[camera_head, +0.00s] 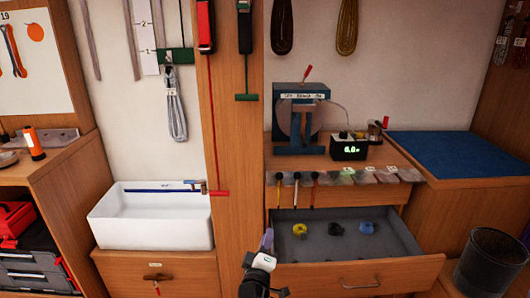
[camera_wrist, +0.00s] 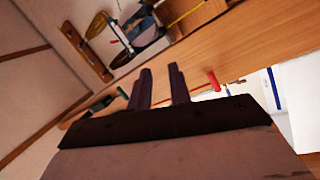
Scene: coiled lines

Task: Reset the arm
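My gripper (camera_head: 267,240) shows low in the middle of the head view, in front of the wooden post and beside the left end of the open drawer. In the wrist view its two dark fingers (camera_wrist: 160,85) stand a little apart with a gap between them, and nothing is seen between them. The gripper appears clear of the drawer, though the exact distance cannot be told.
An open grey drawer (camera_head: 345,262) holds several small coils. A white basin (camera_head: 150,232) stands at the left. A bench machine (camera_head: 301,115) and a display box (camera_head: 348,150) stand above the drawer. A dark bin (camera_head: 490,265) stands at the lower right.

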